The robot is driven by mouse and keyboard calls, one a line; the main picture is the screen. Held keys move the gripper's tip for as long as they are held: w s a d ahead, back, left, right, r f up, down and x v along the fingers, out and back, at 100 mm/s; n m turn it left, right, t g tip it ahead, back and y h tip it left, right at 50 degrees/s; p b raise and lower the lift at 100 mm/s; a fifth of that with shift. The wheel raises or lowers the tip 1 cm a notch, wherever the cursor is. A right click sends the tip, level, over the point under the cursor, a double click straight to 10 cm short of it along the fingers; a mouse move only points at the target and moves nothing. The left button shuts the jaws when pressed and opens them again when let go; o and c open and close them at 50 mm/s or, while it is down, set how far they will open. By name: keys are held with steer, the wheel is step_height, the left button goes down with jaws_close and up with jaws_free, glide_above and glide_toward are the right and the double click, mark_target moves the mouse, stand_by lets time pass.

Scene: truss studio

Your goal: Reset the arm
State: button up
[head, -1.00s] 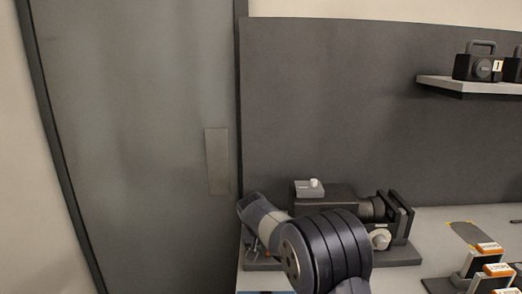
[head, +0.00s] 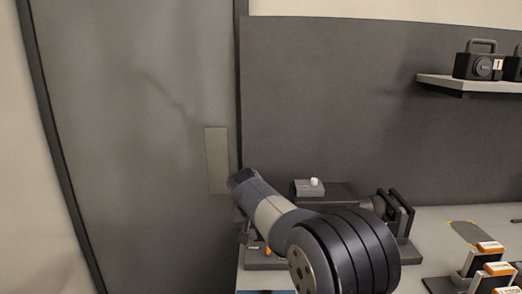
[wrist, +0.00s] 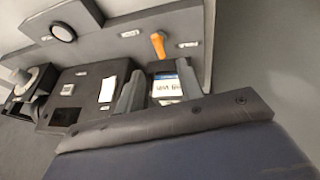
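My arm crosses the lower middle of the head view, over the left end of the bench. In the wrist view my gripper (wrist: 160,92) shows as two grey fingers standing apart, so it looks open. A white and blue labelled item (wrist: 167,82) shows between the fingers; it seems to lie beyond them, and I see no contact. In the head view the gripper is mostly hidden by my arm.
An orange lever (wrist: 159,45) rises near the gripper. Orange-topped blocks (head: 490,247) stand at right, below a shelf (head: 470,82). A grey door (head: 140,130) is at left.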

steer(key=p+x, duration=0.1)
steer(key=x, duration=0.7)
steer(key=shift+w+d+f, duration=0.1)
steer(key=shift+w+f, duration=0.05)
steer(key=shift+f, duration=0.15)
steer(key=shift+r+n+y, duration=0.15)
steer(key=shift+n+y, duration=0.15)
steer(key=shift+n, duration=0.4)
steer(key=shift+n+t+y+p, duration=0.3)
steer(key=shift+n+y+p, duration=0.5)
steer(key=shift+n, duration=0.9)
steer(key=shift+d+n+y, duration=0.1)
steer(key=shift+n+y, duration=0.5)
steer(key=shift+n, duration=1)
steer(key=shift+p, duration=0.3)
steer(key=shift+s, duration=0.25)
